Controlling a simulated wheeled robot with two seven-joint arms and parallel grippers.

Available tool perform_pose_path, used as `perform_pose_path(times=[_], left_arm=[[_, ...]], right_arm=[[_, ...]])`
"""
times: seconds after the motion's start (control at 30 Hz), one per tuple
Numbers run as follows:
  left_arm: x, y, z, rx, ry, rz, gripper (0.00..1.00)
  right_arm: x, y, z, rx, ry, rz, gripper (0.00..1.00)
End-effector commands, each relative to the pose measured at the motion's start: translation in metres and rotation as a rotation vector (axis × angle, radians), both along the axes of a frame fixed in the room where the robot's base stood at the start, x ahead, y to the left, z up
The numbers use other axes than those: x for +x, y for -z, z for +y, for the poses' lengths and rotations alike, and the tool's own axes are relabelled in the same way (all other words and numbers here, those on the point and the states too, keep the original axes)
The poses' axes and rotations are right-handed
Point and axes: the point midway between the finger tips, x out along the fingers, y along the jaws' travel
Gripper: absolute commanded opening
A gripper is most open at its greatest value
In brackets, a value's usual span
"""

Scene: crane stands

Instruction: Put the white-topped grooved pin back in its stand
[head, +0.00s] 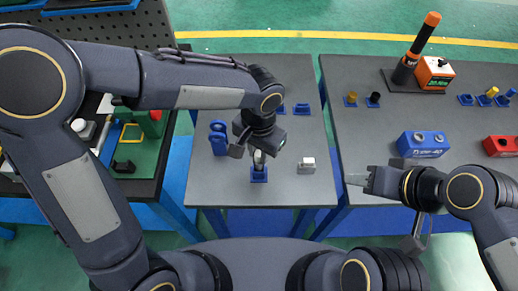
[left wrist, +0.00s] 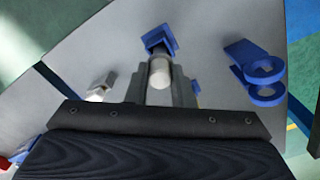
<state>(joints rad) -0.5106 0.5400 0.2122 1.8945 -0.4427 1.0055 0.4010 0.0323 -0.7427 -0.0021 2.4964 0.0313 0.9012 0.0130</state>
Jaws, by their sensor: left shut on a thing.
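My left gripper (head: 259,160) is over the middle table, pointing down, shut on the white-topped pin. The pin's rounded white top (left wrist: 159,72) shows between the fingers in the left wrist view; its grooves are not clear. A small blue stand (head: 259,176) is directly below the fingers, and it also shows just beyond the pin in the left wrist view (left wrist: 159,39). The pin's lower end lines up with the stand, but I cannot tell whether it is inside it.
A blue ring-shaped holder (head: 218,138) stands left of the stand, and a silver-white block (head: 306,166) to its right. Small blue stands (head: 302,109) sit farther back, partly behind my arm. The right table holds a blue block (head: 423,145) and a black-orange tool (head: 419,48).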

Motion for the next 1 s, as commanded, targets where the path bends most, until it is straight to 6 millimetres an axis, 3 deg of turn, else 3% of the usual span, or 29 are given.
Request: perform_pose_path(times=[0.17,0.2,0.37,0.8,1.0], left_arm=[[0.000,0.009,0.000,0.000,0.000,0.000,0.00],[0.000,0.007,0.000,-0.001,0.000,-0.001,0.25],[0.000,0.007,0.000,0.000,0.000,0.000,0.46],[0.000,0.006,0.000,0.001,0.000,0.001,0.46],[0.000,-0.006,0.000,0.000,0.000,0.000,0.46]], right_arm=[[0.000,0.008,0.000,0.000,0.000,0.000,0.39],[0.000,0.006,0.000,0.000,0.000,0.000,0.39],[0.000,0.006,0.000,0.000,0.000,0.000,0.39],[0.000,0.005,0.000,0.000,0.000,0.000,0.39],[0.000,-0.005,0.000,0.000,0.000,0.000,0.39]])
